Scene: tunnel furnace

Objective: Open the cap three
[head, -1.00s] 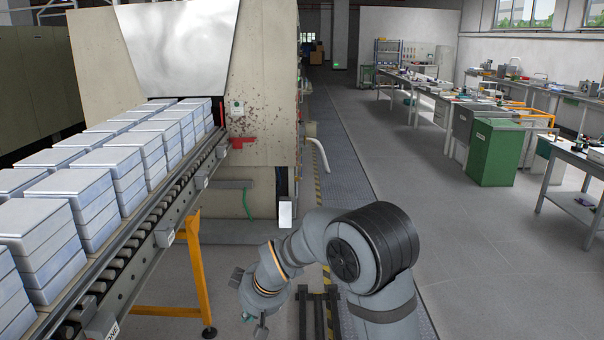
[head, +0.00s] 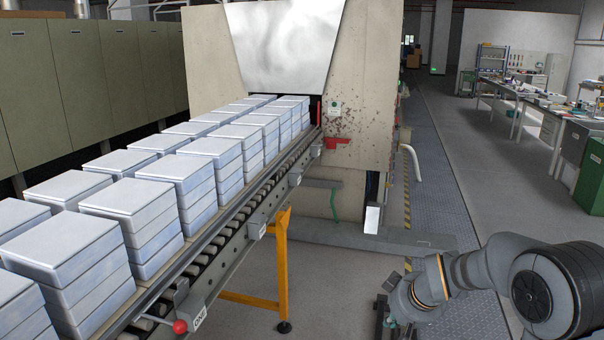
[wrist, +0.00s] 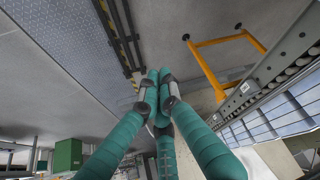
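Stacks of pale blue-grey square boxes with flat caps (head: 128,198) stand in rows on the conveyor (head: 225,268) in the head view. All the caps I can see lie flat on their stacks. A tag reading ONE (head: 200,318) is on the conveyor's near side; a tag farther along (head: 262,231) is too small to read, so I cannot tell which cap is three. My gripper (wrist: 158,76) has teal fingers whose tips meet, with nothing seen between them. In the head view it is low, right of the conveyor, apart from the stacks, and partly cut off.
A furnace (head: 370,110) with a raised metal door (head: 285,45) stands at the conveyor's far end. A yellow leg (head: 282,262) and a red knob (head: 180,327) are on the conveyor's near side. Workbenches (head: 525,92) and a green bin (head: 590,178) are at right. Open floor lies between.

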